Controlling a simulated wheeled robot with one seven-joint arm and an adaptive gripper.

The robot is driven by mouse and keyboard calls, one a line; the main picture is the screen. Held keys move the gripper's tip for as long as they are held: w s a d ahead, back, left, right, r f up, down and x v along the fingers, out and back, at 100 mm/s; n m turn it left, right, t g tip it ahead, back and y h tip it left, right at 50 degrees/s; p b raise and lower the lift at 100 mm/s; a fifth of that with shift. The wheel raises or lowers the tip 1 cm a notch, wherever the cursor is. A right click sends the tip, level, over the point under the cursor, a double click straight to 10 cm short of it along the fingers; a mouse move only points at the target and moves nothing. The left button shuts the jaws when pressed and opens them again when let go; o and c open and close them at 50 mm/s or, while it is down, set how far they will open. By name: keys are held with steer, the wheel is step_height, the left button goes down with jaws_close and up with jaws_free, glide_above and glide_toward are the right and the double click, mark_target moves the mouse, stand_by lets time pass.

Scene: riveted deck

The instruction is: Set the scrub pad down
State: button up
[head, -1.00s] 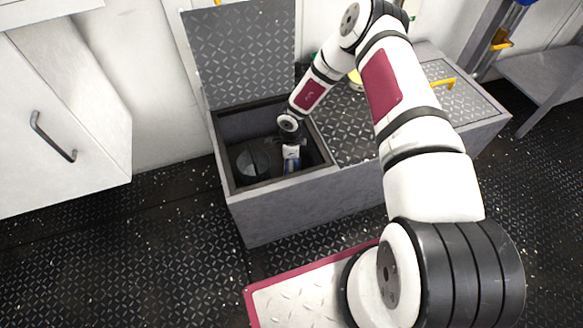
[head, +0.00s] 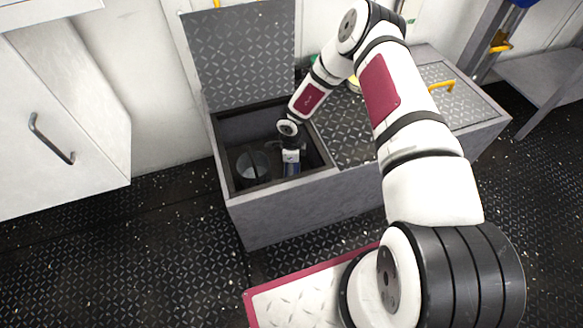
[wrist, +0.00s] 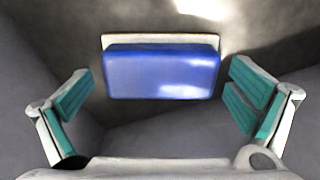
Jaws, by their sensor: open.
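The scrub pad (wrist: 160,72) shows in the wrist view as a blue block with a pale layer along its far edge. Gaps show between each finger and the pad. In the head view my gripper reaches down inside the compartment and its fingers are mostly hidden.
A dark round container (head: 253,167) stands in the compartment left of my gripper. The raised lid (head: 240,55) leans open behind. A closed lid with a yellow handle (head: 442,86) covers the right side. A white cabinet (head: 65,110) stands at the left.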

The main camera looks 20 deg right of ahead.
step_height(320, 180, up, 12)
steer(key=p, duration=0.4)
steer(key=shift+p, duration=0.35)
